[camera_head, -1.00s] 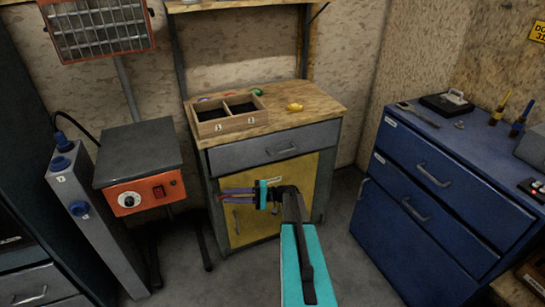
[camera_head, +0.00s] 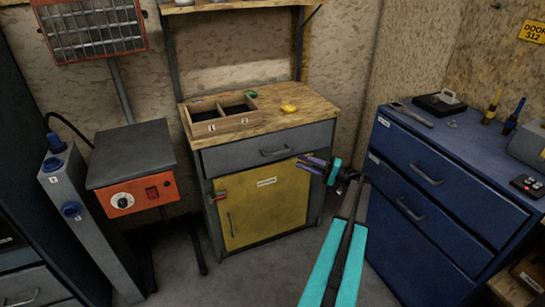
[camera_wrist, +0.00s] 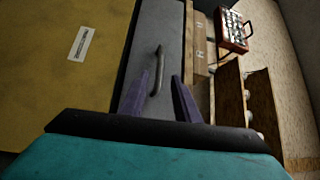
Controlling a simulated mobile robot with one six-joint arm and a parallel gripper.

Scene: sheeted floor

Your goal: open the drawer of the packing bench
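The packing bench (camera_head: 290,112) has a wooden top, a grey drawer (camera_head: 225,159) and a yellow door (camera_head: 262,208) under it. The drawer is shut, with its front flush with the bench. Its grey bar handle (camera_head: 275,152) is in the middle of the front. My gripper (camera_head: 304,162) is in front of the drawer's right part, just right of the handle, with purple fingers pointing left. In the wrist view my gripper (camera_wrist: 160,79) is open, and the handle (camera_wrist: 157,70) shows between the fingertips. I cannot tell how deep the gap to it is.
A divided wooden box (camera_head: 222,124) and a yellow item (camera_head: 289,108) are on the bench top. A blue drawer cabinet (camera_head: 430,205) stands close on the right. A heater (camera_head: 98,30) and an orange-fronted unit (camera_head: 140,194) stand on the left. Floor in front is clear.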

